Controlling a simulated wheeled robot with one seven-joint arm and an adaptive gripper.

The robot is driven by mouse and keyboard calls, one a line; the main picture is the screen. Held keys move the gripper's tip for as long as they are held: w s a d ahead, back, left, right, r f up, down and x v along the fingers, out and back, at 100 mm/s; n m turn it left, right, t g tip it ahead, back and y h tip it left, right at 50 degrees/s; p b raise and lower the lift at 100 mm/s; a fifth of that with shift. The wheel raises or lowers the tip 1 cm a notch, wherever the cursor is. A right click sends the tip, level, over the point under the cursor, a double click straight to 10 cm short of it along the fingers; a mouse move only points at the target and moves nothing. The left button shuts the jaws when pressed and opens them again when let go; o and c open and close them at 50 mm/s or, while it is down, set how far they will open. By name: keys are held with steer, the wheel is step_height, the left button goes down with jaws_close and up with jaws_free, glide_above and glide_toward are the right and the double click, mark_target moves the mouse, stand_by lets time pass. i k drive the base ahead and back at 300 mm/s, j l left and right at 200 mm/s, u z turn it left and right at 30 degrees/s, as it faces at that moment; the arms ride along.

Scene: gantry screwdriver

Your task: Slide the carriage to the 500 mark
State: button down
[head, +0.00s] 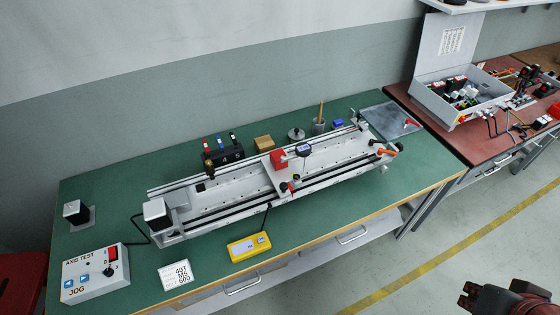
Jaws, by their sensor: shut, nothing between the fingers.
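The gantry (220,205) is a long pale frame with dark rails, lying slantwise on the green bench. Its carriage (284,170) straddles the rails a little right of the middle. It bears a red block (278,158), a dark round-faced device (303,150) and small red and black knobs (284,187) at the front. Scale marks are too small to read, so I cannot tell the carriage's mark. My gripper (465,294), dark reddish, is at the lower right over the floor, shut and empty, well away from the carriage. The frame's edge cuts off my arm.
A control box (95,274), a printed card (175,274) and a yellow meter (249,246) stand along the bench front. Behind the gantry are a black rack (223,157), a tan block (264,142) and a cup (318,126). An orange-red handle (386,150) juts from the gantry's right end.

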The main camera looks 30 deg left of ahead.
mark_target(285, 180)
steer(key=u, duration=1.5)
